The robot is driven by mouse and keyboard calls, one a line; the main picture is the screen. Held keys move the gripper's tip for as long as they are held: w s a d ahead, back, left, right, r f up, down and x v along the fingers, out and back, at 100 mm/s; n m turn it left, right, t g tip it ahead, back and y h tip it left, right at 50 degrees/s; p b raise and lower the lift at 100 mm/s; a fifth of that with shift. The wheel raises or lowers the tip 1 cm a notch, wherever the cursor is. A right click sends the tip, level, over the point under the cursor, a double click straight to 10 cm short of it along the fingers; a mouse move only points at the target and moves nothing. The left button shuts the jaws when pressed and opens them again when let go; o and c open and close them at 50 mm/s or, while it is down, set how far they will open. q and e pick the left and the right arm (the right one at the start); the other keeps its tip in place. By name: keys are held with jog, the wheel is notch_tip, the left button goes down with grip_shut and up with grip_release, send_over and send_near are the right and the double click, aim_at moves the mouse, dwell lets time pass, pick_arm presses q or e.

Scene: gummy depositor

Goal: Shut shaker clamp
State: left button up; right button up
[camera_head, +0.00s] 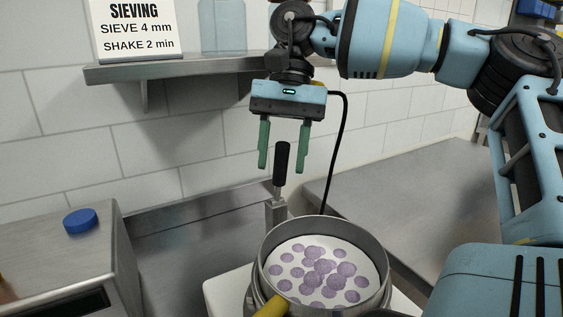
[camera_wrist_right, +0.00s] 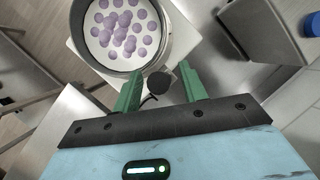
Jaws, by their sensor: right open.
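The shaker clamp has a black handle (camera_head: 282,160) standing upright on a metal bracket (camera_head: 276,212) behind the sieve. My right gripper (camera_head: 282,168) is open and points down, with one green finger on each side of the handle in the head view. In the right wrist view the black handle end (camera_wrist_right: 158,84) shows between the fingers of the right gripper (camera_wrist_right: 158,76). I cannot tell whether a finger touches it. The round steel sieve (camera_head: 384,262) holds several purple gummies on a white surface. My left gripper is not in view.
A pale shaker base (camera_head: 220,292) is under the sieve, and a yellow bar (camera_head: 271,307) is at its front. A wall shelf (camera_head: 200,68) with a sign (camera_head: 137,28) is behind. A blue lid (camera_head: 80,221) lies on a steel box at left. The right counter (camera_head: 400,190) is clear.

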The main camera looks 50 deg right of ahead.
jog(key=shift+x, duration=1)
grip_shut()
